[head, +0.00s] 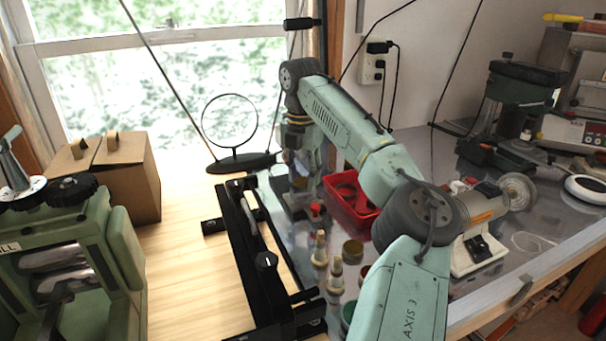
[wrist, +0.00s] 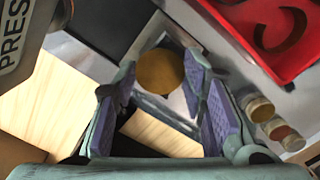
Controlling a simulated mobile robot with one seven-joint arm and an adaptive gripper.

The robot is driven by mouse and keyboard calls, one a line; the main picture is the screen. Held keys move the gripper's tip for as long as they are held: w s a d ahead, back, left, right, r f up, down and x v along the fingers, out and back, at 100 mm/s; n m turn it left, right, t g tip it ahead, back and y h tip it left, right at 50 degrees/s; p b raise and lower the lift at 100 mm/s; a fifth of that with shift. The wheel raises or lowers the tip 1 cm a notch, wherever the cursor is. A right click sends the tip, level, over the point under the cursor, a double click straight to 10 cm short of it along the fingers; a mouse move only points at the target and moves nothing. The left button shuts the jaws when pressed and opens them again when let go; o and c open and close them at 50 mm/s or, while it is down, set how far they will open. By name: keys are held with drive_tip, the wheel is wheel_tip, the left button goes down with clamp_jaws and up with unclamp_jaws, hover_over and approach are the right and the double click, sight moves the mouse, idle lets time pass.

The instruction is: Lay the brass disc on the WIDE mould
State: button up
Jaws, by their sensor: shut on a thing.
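The brass disc (wrist: 160,73) is a round, flat, gold-brown piece. In the wrist view it sits between the purple-padded fingertips of my gripper (wrist: 162,82), which is shut on it. Behind the disc is a grey, square-edged metal piece (wrist: 197,45), partly covered by the disc and fingers. It may be a mould, but I cannot tell whether it is the wide one or whether the disc touches it. In the head view my gripper (head: 298,168) points down over the bench, left of the red tray; the disc cannot be made out there.
The red tray (head: 348,208) is close on the right, with small jars (head: 352,252) and bottles (head: 320,249) nearer. A black frame (head: 262,262) stands left of them. A ring stand (head: 240,162), cardboard box (head: 130,180) and green rolling mill (head: 118,260) are further left. Bare wood (head: 185,270) lies between.

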drive_tip(key=shift+f, duration=0.2)
idle(0.3)
drive_tip(key=o, duration=1)
drive_tip(key=r, duration=1.2)
drive_tip(key=shift+s+a, duration=0.1)
drive_tip(key=shift+s, duration=0.2)
